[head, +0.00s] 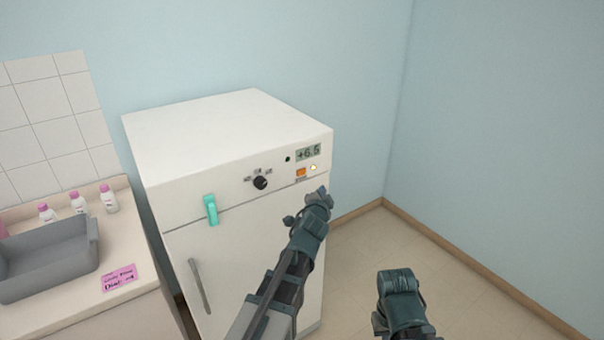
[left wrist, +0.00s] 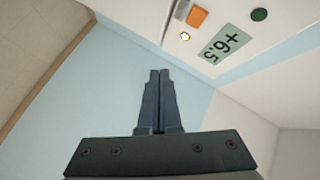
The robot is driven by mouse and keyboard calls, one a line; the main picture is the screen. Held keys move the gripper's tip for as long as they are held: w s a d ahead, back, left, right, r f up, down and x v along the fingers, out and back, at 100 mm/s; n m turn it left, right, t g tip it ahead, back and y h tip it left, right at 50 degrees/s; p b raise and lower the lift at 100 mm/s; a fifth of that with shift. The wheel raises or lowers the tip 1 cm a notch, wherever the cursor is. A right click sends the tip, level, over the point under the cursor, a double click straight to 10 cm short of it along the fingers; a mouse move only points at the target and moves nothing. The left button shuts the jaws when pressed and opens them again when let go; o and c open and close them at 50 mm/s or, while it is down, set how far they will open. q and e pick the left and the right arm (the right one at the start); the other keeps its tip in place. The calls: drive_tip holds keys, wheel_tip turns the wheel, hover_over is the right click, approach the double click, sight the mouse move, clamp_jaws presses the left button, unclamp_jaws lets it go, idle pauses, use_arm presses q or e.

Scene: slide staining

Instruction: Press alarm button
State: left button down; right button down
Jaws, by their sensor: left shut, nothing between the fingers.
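A white fridge (head: 240,225) has a control panel across its top front. An orange square button (head: 301,172) sits below the display (head: 308,152), which reads +6.5. A small white spot with a yellowish edge (head: 313,167) is beside the button. The left wrist view also shows the orange button (left wrist: 197,17), the white spot (left wrist: 185,36) and the display (left wrist: 226,44). No label tells which is the alarm. My left gripper (head: 323,192) is just below the panel, apart from it; its fingers (left wrist: 159,74) are together and empty. My right arm's end (head: 400,292) is lower right, fingers not discernible.
A black dial (head: 260,183), a teal latch (head: 211,210) and a door handle (head: 199,286) are on the fridge front. A counter at left holds a grey basin (head: 50,265), several pink-capped bottles and a pink note (head: 118,278). Open floor (head: 460,290) lies right of the fridge.

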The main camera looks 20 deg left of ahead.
sight(305, 173)
use_arm(q)
drive_tip(key=shift+w+a, duration=0.85)
drive_tip(key=shift+a, duration=0.25)
drive_tip(key=shift+w+a, duration=0.85)
drive_tip(key=shift+a, duration=0.25)
drive_tip(key=shift+w+a, duration=0.85)
drive_tip(key=shift+a, duration=0.25)
drive_tip(key=shift+w+a, duration=0.25)
drive_tip(key=shift+a, duration=0.05)
drive_tip(key=shift+w+a, duration=0.25)
drive_tip(key=shift+a, duration=0.05)
drive_tip(key=shift+s+d, duration=0.15)
idle(0.5)
drive_tip(key=shift+s+d, duration=0.35)
drive_tip(key=shift+d, duration=0.1)
drive_tip(key=shift+s+d, duration=0.8)
drive_tip(key=shift+d, duration=0.2)
drive_tip(key=shift+s+d, duration=0.75)
drive_tip(key=shift+d, duration=0.25)
